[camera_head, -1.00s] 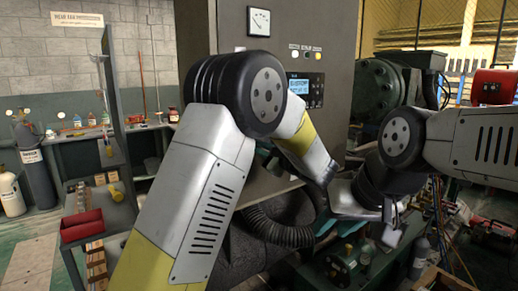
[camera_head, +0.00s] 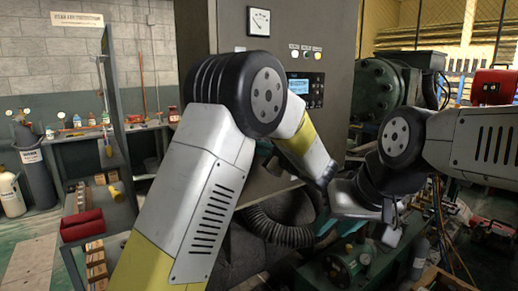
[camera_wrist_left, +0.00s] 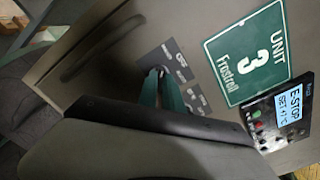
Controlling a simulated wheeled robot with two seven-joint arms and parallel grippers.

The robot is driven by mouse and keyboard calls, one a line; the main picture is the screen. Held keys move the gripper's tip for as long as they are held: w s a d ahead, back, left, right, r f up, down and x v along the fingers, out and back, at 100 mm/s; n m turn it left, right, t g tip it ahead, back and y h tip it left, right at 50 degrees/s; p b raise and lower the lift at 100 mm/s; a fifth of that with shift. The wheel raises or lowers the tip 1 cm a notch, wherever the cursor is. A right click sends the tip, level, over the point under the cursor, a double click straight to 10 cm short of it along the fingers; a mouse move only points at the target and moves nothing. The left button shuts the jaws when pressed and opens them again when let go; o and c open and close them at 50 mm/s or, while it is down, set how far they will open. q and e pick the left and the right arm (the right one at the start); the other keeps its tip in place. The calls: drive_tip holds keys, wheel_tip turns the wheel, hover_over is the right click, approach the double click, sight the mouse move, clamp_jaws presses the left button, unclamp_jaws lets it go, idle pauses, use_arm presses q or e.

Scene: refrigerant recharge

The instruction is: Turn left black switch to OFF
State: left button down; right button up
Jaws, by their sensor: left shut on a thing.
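In the left wrist view, the teal fingers of my left gripper (camera_wrist_left: 158,82) are closed together at a small labelled switch plate (camera_wrist_left: 184,66) on the grey cabinet. The black switch between the fingertips is hidden by them, so its position cannot be read. In the head view my left arm and the cabinet edge hide the left fingertips. My right gripper (camera_head: 390,226) hangs low in front of the green machinery, away from the cabinet's switches. Its fingers are too small and dark to show whether they are apart.
The grey cabinet (camera_head: 338,50) carries a dial gauge (camera_head: 259,21), small lamps and a lit display (camera_head: 299,86). A green "UNIT 3" sign (camera_wrist_left: 250,54) is near the switch plate. A ribbed black hose (camera_head: 275,232) hangs below. A red bin (camera_head: 82,225) sits at left.

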use_arm(q)
drive_tip(key=shift+m, duration=1)
drive_tip(key=shift+m, duration=1.1)
drive_tip(key=shift+a+m, duration=0.1)
drive_tip(key=shift+m, duration=1.1)
